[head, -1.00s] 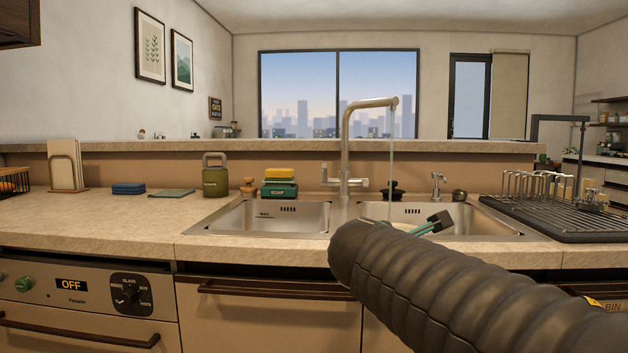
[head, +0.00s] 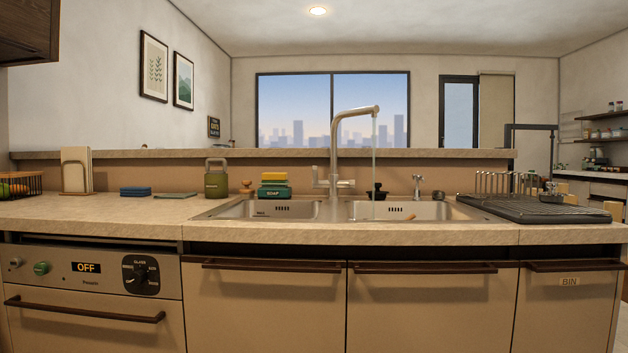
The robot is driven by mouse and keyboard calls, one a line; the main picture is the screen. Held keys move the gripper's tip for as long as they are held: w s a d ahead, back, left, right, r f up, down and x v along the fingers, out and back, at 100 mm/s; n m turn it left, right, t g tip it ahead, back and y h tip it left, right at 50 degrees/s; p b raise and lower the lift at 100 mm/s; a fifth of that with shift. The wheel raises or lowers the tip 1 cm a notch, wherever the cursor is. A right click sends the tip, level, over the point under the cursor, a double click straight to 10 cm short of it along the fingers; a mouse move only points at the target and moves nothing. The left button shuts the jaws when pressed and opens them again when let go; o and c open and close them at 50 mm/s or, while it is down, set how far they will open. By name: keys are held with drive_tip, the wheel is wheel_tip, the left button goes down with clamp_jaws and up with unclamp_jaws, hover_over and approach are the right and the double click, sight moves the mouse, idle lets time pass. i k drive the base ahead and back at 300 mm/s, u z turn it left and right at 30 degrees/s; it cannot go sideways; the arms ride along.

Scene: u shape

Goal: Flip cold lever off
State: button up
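The tall metal tap (head: 336,150) stands behind the double sink, its spout turned to the right. A thin stream of water (head: 374,150) falls from the spout into the right basin. A small lever (head: 316,176) on the left of the tap's base looks raised. Another short lever (head: 347,183) on the right lies roughly level. No hot or cold marking is readable, so I cannot tell which is the cold lever. My gripper is not in view.
A dish rack (head: 530,208) fills the right counter.

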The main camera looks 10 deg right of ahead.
sight(316, 183)
drive_tip(key=k, duration=0.1)
drive_tip(key=u, duration=1.45)
drive_tip(key=i, duration=0.9)
drive_tip(key=z, duration=1.4)
